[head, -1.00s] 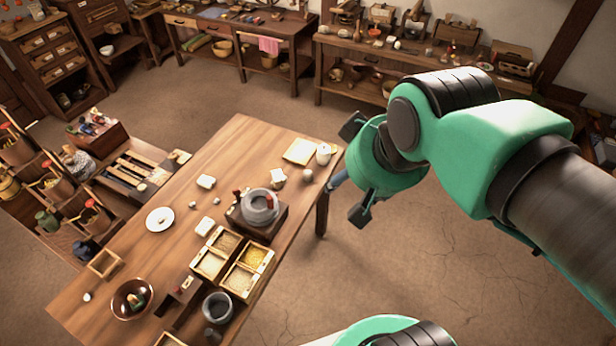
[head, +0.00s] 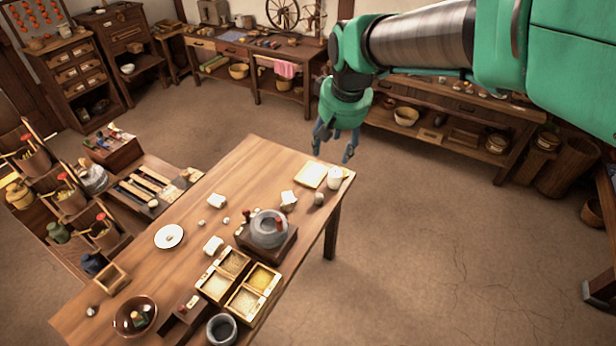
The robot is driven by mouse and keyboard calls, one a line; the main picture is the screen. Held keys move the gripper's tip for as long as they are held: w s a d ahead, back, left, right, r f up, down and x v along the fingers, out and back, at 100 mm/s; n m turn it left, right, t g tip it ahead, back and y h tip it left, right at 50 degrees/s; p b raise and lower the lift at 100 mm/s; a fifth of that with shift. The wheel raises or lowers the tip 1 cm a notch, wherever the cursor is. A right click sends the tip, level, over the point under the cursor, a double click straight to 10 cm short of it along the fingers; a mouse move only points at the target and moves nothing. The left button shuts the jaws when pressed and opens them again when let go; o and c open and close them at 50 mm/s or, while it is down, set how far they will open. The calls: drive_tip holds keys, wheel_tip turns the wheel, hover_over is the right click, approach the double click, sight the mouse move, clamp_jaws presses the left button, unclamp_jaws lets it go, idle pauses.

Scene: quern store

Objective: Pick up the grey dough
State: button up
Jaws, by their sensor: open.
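A small rounded grey lump (head: 319,198), which looks like the grey dough, sits on the wooden table (head: 197,215) near its far right corner. A white jar (head: 335,178) stands just behind and to the right of it, and a pale lump (head: 288,197) lies to its left. My gripper (head: 332,155) is open and empty, with its fingers pointing down. In the picture it appears above the table's far right corner, apart from the grey lump. Its exact height and depth are hard to tell.
A pale square board (head: 311,174) lies near the lump. A grey stone quern (head: 269,228) on a dark base stands to the left and nearer, with compartmented grain boxes (head: 262,279) in front. Open floor (head: 430,240) lies right of the table.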

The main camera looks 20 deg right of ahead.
drive_tip(key=w+d+f+g, duration=0.1)
drive_tip(key=w+f, duration=0.5)
drive_tip(key=w, duration=0.3)
drive_tip(key=g, duration=0.2)
hover_over(318, 195)
wheel_tip(318, 195, down, 29)
drive_tip(key=shift+d+f+b, duration=0.15)
drive_tip(key=shift+f+b, duration=0.1)
drive_tip(key=shift+b, duration=0.05)
drive_tip(key=shift+f, duration=0.1)
drive_tip(key=shift+f+b, duration=0.6)
drive_tip(key=shift+f, duration=3.65)
drive_tip(key=shift+f+b, duration=0.6)
drive_tip(key=shift+f, duration=1.95)
